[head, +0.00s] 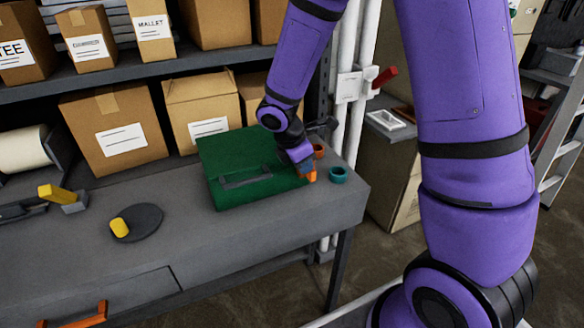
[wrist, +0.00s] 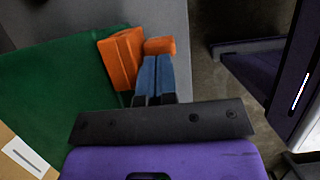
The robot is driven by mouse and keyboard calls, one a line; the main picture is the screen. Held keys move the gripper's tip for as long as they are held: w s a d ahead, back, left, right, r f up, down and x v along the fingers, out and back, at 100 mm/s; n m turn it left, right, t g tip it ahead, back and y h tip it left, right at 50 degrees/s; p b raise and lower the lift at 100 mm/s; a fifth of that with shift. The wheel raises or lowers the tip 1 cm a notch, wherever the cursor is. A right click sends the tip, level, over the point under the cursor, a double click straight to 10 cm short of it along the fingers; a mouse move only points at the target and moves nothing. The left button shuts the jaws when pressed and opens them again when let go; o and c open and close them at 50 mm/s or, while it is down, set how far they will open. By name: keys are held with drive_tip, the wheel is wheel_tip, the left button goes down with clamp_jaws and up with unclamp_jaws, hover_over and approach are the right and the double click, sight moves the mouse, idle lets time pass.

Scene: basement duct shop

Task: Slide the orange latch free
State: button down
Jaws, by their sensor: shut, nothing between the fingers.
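A green case (head: 250,195) with a dark handle lies on the grey workbench (head: 255,235). At its right edge is the orange latch (head: 310,174), partly hidden by my gripper in the head view. In the wrist view the orange shows as two pieces: a larger block (wrist: 122,58) by the green case and a smaller piece (wrist: 159,46) just beyond my fingertips. My gripper (wrist: 156,62) is shut, its blue fingers together with nothing between them. The fingertips are beside the larger block and at or very near the smaller piece; I cannot tell whether they touch.
A dark disc (head: 144,218) with a yellow piece lies to the left. Cardboard boxes (head: 113,130) stand behind. The bench's right edge is near; its front is clear.

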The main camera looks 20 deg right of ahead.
idle(0.3)
drive_tip(key=v, duration=1)
idle(0.4)
drive_tip(key=s+d+r+m+t+y, duration=0.2)
drive_tip(key=s+d+r+m, duration=0.1)
drive_tip(key=s+r+m, duration=0.5)
drive_tip(key=s+d+r+m+t+y, duration=0.2)
drive_tip(key=s+r+m, duration=0.6)
drive_tip(key=s, duration=0.5)
drive_tip(key=shift+s+d+r+m+t, duration=0.3)
drive_tip(key=shift+d+r+m+t, duration=0.15)
drive_tip(key=shift+m+t, duration=0.4)
drive_tip(key=c, duration=1.8)
unclamp_jaws()
drive_tip(key=shift+g, duration=0.25)
